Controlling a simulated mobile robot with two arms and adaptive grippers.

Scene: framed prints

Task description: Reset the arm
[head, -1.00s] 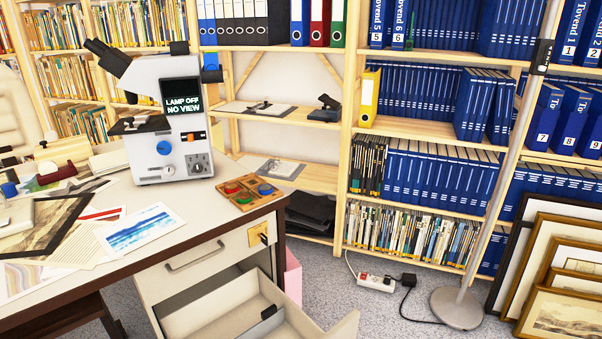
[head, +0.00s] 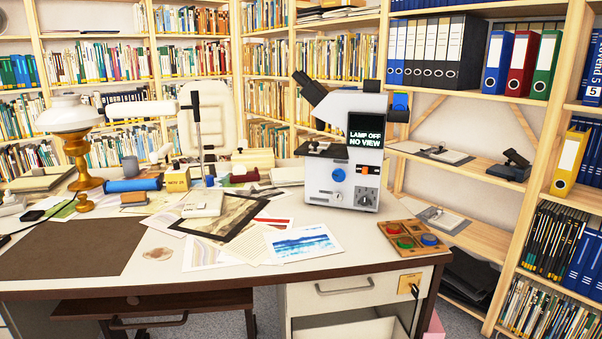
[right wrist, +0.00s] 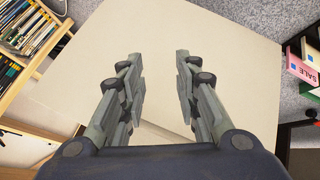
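My right gripper (right wrist: 160,85) shows in the right wrist view. Its two fingers are spread apart with nothing between them. Below the fingers is a pale, flat cream surface, which looks like part of the desk's drawer unit. Neither gripper shows in the head view, and my left gripper is in no view.
The desk (head: 180,278) carries a microscope (head: 345,150) reading "LAMP OFF NO VIEW", a button tray (head: 412,238), prints (head: 302,242) and a lamp (head: 75,140). The desk drawer (head: 350,326) stands open. Shelves (head: 480,160) line the back. A pink box (right wrist: 303,70) shows by the right wrist.

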